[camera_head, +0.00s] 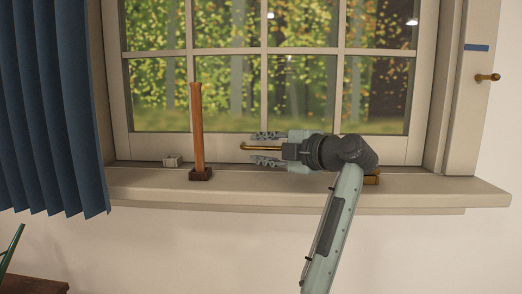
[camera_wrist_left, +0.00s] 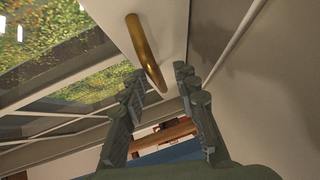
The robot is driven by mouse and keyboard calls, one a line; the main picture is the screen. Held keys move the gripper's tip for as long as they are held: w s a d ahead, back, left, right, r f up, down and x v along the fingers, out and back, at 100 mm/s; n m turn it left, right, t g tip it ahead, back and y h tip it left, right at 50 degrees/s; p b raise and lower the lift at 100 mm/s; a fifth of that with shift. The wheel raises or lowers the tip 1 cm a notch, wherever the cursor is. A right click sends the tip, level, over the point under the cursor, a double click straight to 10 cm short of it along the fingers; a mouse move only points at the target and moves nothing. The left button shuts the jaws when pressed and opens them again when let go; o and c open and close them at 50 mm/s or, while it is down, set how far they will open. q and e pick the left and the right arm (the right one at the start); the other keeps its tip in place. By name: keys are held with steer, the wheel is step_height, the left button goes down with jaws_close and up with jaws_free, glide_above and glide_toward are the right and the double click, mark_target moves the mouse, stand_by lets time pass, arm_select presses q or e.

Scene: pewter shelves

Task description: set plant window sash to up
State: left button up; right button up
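The plant window sash (camera_head: 235,146) is a pale multi-pane frame, and its bottom rail sits low, just above the sill. A brass handle (camera_head: 262,147) is on this rail; it also shows in the left wrist view (camera_wrist_left: 147,52). My left gripper (camera_head: 268,149) points left in front of the rail, with its fingers apart above and below the handle in the head view. In the left wrist view my left gripper (camera_wrist_left: 158,84) is open, with the handle just ahead of its fingertips. I cannot tell whether they touch. My right gripper is out of view.
A wooden stick (camera_head: 197,130) stands upright in a dark base on the sill (camera_head: 440,192), left of the gripper. A small white block (camera_head: 172,160) is beside it. A blue curtain (camera_head: 50,110) hangs at left. A brass peg (camera_head: 487,77) sticks out at right.

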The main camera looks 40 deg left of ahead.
arm_select(q)
steer(key=shift+a, duration=0.25)
steer(key=shift+w, duration=0.1)
jaws_close()
